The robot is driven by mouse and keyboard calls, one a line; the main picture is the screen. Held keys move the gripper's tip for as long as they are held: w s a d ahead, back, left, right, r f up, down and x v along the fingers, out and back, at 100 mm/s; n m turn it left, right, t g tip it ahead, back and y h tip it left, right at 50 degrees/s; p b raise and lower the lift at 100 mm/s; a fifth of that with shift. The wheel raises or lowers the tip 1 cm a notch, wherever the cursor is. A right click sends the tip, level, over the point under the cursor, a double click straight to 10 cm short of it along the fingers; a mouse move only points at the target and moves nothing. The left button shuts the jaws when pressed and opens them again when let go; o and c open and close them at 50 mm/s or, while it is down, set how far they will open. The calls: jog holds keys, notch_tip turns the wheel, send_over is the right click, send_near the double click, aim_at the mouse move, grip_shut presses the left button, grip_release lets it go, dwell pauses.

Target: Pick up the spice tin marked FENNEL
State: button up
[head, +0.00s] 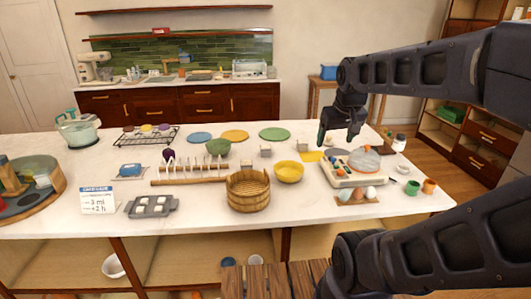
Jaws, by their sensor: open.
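No tin with a readable FENNEL mark shows in the head view; labels are too small to read. Two small grey block-like things, one (266,150) right of the green bowl and one (302,145) further right, stand on the white counter (225,222); I cannot tell whether they are tins. A small pale jar with a dark lid (399,143) stands at the counter's right end. My gripper (349,138) hangs down over the back right part of the counter, near the yellow mat. It is open; its fingertips are small and dark, and I see nothing held.
A hob with a glass-lidded pan (364,162) stands just in front of my gripper. Eggs on a board (358,195), a yellow bowl (289,172), a wooden tub (249,190) and a peg rack (190,179) crowd the counter. A round tray (58,178) holds bottles at the left.

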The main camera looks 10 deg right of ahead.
jog(key=w+a+r+n+g, duration=0.1)
jog(key=w+n, duration=0.1)
jog(key=w, duration=0.5)
jog(key=w+a+r+n, duration=0.1)
jog(key=w+a+n, duration=0.15)
jog(key=w, duration=0.45)
jog(key=n+g, duration=0.3)
jog(key=n, duration=0.9)
send_over(266, 147)
notch_tip(266, 147, down, 20)
jog(key=shift+d+r, duration=0.1)
jog(key=shift+d, duration=0.05)
jog(key=shift+w+a+f, duration=0.15)
jog(key=shift+f, duration=2.6)
jog(key=shift+w+a+f, duration=0.1)
jog(key=shift+f, duration=2.65)
jog(key=c, duration=1.1)
